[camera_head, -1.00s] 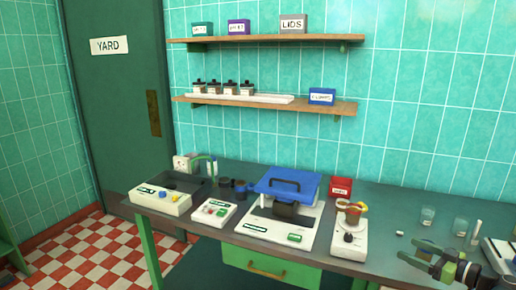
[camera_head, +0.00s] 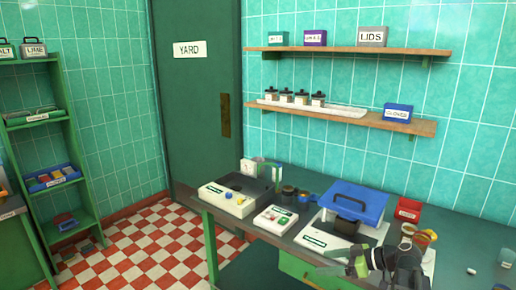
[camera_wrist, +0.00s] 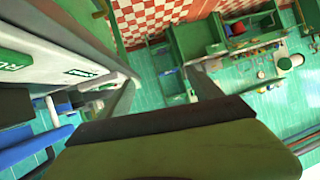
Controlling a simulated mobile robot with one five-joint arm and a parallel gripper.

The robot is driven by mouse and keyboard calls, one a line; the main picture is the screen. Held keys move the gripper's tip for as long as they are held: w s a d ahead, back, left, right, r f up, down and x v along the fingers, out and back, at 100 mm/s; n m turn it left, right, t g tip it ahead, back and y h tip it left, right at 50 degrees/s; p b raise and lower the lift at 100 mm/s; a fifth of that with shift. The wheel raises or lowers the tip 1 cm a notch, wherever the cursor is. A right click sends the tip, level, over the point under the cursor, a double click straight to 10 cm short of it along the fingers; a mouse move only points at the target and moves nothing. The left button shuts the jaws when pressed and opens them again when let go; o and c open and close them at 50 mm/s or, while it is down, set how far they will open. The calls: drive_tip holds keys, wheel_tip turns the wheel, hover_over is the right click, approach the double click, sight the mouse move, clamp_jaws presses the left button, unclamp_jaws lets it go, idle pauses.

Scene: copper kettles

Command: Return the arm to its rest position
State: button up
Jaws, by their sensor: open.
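My gripper (camera_head: 330,262) is at the lower right of the head view, in front of the workbench (camera_head: 255,238). Its fingers point left and are apart, with nothing seen between them. My dark wrist and arm overlap the lower right part of a white device with a blue lid (camera_head: 352,200). In the wrist view my own green and dark body fills the lower middle, and the room looks tilted.
A white device with a dark top (camera_head: 228,203) and a small white box with buttons (camera_head: 275,220) stand on the bench. A red bin (camera_head: 408,210) is behind my arm. Green shelving (camera_head: 45,150) stands at the left. The checkered floor (camera_head: 140,250) between is clear.

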drive_tip(key=s+a+f+m+g+h+p, duration=0.1)
drive_tip(key=s+a+f+g+h, duration=0.25)
drive_tip(key=a, duration=0.55)
drive_tip(key=s+a+f+m+g+h+p, duration=0.1)
drive_tip(key=s+a+f+g+h+p, duration=0.2)
drive_tip(key=a, duration=0.6)
drive_tip(key=d+f+m+h+b, duration=0.1)
drive_tip(key=d+f+m+h, duration=0.2)
drive_tip(key=d+m, duration=0.5)
drive_tip(key=shift+s+d+f+m+h, duration=0.25)
drive_tip(key=shift+m+h, duration=0.15)
drive_tip(key=shift+h, duration=0.45)
drive_tip(key=shift+c, duration=0.2)
